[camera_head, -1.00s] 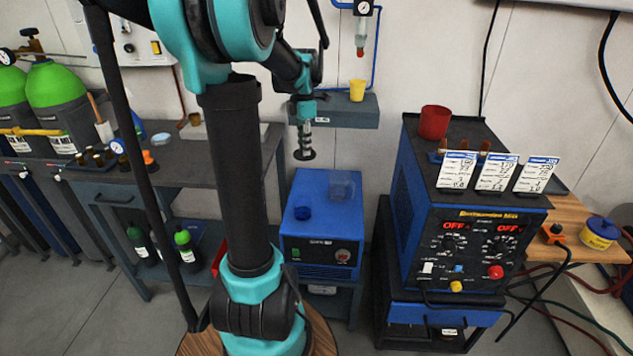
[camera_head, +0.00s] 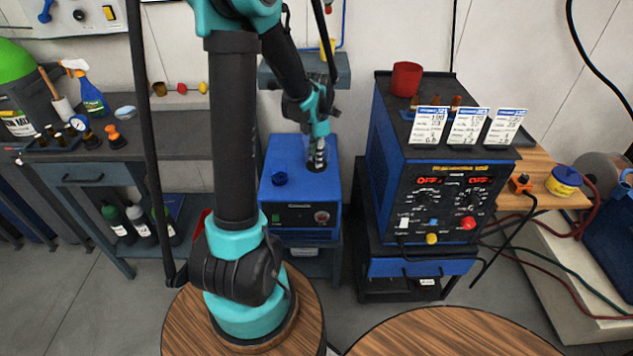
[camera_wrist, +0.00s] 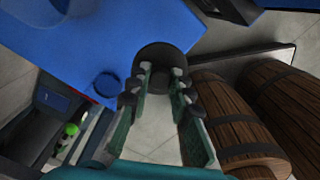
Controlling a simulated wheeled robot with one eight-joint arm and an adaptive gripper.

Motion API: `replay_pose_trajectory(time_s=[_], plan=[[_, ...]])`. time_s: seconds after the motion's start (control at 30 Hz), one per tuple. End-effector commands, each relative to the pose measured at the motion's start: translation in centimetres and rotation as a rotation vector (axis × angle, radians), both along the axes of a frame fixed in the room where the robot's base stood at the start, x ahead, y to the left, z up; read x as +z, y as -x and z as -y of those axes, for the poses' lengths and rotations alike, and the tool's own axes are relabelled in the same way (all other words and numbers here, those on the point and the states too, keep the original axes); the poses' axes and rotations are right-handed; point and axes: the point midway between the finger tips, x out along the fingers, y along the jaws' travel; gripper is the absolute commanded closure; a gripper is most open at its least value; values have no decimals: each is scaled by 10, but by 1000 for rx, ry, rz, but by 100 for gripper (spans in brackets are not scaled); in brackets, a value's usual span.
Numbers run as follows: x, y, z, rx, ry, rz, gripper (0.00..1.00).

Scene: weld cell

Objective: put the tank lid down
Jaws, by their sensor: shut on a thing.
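The tank lid (camera_head: 316,165) is a dark round disc. My gripper (camera_head: 318,146) is shut on it and points down; in the wrist view the fingers (camera_wrist: 161,82) stand either side of the lid (camera_wrist: 160,60). In the head view the lid overlaps the right part of the blue machine's top (camera_head: 290,153); I cannot tell whether it touches. In the wrist view it overlaps the machine's edge. A clear tank part (camera_wrist: 75,8) shows at the top left of the wrist view; the arm mostly hides it in the head view.
A blue welding unit (camera_head: 440,195) with a red cup (camera_head: 406,78) and cards stands to the right. A dark bench (camera_head: 150,135) with bottles is left. Wooden barrels (camera_wrist: 235,120) show in the wrist view.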

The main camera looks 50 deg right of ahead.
Motion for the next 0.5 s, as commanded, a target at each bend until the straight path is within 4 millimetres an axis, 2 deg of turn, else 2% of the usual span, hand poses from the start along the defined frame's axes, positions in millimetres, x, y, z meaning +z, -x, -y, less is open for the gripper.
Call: replay_pose_trajectory(time_s=[0.1, 0.2, 0.3, 0.5], plan=[[-28, 0, 1, 0, 0, 0, 100], [-47, 0, 0, 0, 0, 0, 100], [-59, 0, 0, 0, 0, 0, 100], [-71, 0, 0, 0, 0, 0, 100]])
